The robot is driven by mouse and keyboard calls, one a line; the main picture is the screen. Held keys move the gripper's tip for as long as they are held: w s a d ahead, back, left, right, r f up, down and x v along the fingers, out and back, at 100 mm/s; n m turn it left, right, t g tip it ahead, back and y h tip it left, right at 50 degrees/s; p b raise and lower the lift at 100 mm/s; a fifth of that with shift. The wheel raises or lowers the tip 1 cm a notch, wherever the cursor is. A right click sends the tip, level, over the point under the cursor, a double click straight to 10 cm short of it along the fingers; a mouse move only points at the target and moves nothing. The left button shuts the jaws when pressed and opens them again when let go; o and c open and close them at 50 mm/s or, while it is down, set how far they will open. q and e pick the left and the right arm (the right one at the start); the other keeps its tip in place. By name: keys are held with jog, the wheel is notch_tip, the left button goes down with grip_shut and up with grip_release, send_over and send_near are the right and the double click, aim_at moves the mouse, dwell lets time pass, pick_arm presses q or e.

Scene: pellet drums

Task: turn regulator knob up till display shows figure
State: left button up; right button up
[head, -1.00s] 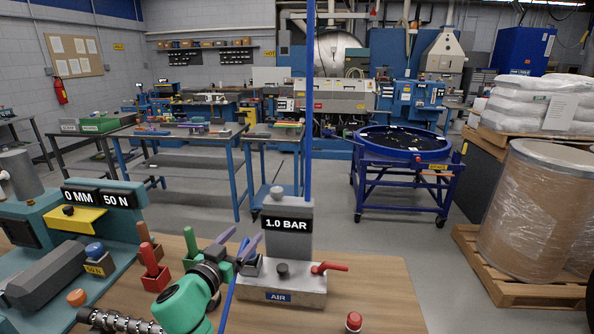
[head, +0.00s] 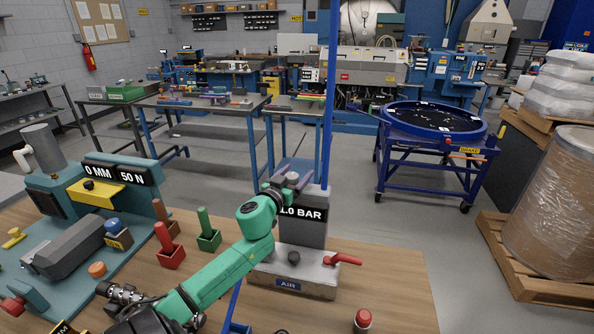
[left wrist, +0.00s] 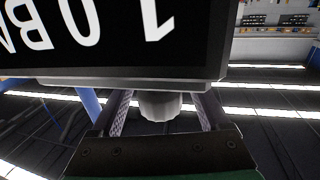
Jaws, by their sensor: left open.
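The regulator is a grey post on a metal base marked AIR (head: 290,270). Its black display (head: 314,214) is partly covered by my left gripper; it reads 1.0 BAR in the left wrist view (left wrist: 100,35), upside down. The pale regulator knob (left wrist: 160,105) is on top of the post. My left gripper (head: 294,178) is at the top of the post, its green wrist reaching from the lower left. In the left wrist view its open fingers (left wrist: 160,112) stand on either side of the knob, with gaps visible. My right gripper is not in view.
The base also carries a dark knob (head: 294,257) and a red lever (head: 343,259). Red (head: 169,248) and green (head: 208,232) holders and a teal gauge fixture (head: 90,240) stand to the left. A red button (head: 362,320) is near the front. The bench right of the base is clear.

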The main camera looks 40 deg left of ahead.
pick_arm(q)
jog(key=shift+r, duration=0.15)
jog(key=shift+w, duration=0.1)
grip_shut()
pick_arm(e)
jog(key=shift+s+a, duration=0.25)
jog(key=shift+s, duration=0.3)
